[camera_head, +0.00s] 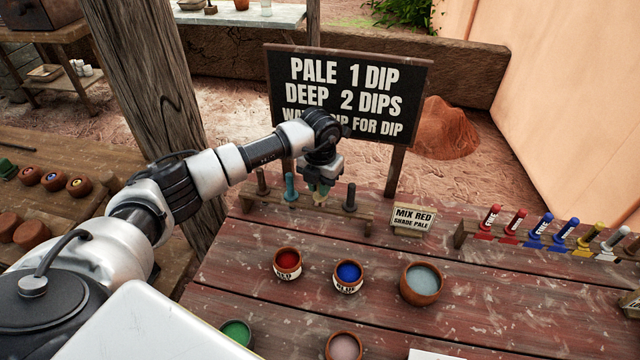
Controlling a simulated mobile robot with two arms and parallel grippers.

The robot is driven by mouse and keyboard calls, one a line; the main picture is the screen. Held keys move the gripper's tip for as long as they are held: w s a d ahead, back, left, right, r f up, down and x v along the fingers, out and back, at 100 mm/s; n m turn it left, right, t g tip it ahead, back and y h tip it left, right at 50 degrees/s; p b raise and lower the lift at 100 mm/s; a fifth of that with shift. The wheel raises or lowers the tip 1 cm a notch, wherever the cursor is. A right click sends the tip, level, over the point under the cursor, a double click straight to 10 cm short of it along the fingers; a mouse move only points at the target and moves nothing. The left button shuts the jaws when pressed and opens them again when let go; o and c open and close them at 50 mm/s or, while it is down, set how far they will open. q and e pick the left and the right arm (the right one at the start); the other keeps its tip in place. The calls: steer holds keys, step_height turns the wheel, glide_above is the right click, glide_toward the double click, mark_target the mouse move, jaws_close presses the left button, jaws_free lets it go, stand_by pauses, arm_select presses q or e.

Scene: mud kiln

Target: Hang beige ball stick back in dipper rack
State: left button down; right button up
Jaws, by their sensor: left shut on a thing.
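The dipper rack (365,222) is a low wooden stand at the back of the red plank table. A brown stick (262,183), a teal stick (290,187) and a dark stick (350,197) stand upright in it. My left gripper (319,186) points down over the rack between the teal and dark sticks. It is shut on the beige ball stick (320,198), of which only a small pale part shows below the fingers. I cannot tell whether the stick touches the rack. My right gripper is out of view.
A black sign (350,75) stands close behind my gripper. A "mix red, shade pale" card (413,218) stands right of the rack. Red (287,262), blue (348,274) and grey (422,282) pots stand in front. A row of coloured tools (545,235) is at right.

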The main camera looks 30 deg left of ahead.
arm_select(q)
steer(key=shift+f+b, duration=0.3)
steer(key=shift+f, duration=0.15)
steer(key=shift+f, duration=0.3)
stand_by(0.3)
steer(key=shift+c, duration=2.4)
jaws_free()
steer(key=shift+r+p, duration=2.3)
steer(key=shift+r, duration=1.5)
steer(key=shift+s+f, duration=0.1)
